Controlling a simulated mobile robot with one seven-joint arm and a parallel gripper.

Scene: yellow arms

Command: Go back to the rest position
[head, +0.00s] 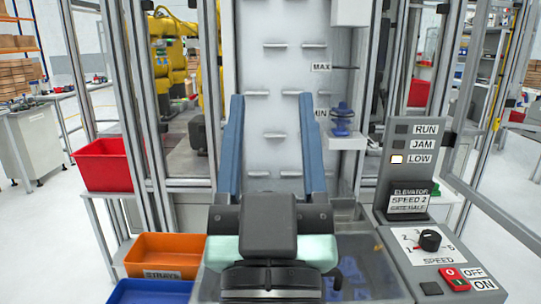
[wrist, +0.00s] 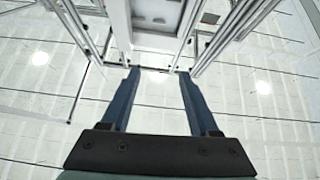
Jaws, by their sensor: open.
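My gripper (head: 270,120) points upward in the middle of the head view, in front of the light grey elevator panel (head: 275,70). Its two long blue fingers stand wide apart with nothing between them. In the wrist view my gripper (wrist: 155,75) also shows open and empty, with the ceiling and the frame's upper posts beyond the fingertips. A small blue part (head: 342,118) sits on a ledge of the panel, right of the fingers. My wrist hides part of the machine's lower front.
A control box (head: 440,245) with a speed knob and ON/OFF buttons stands close on the right; its LOW lamp is lit. An orange tray (head: 165,250), a blue bin (head: 150,292) and a red bin (head: 103,165) are on the left. Metal posts flank the panel.

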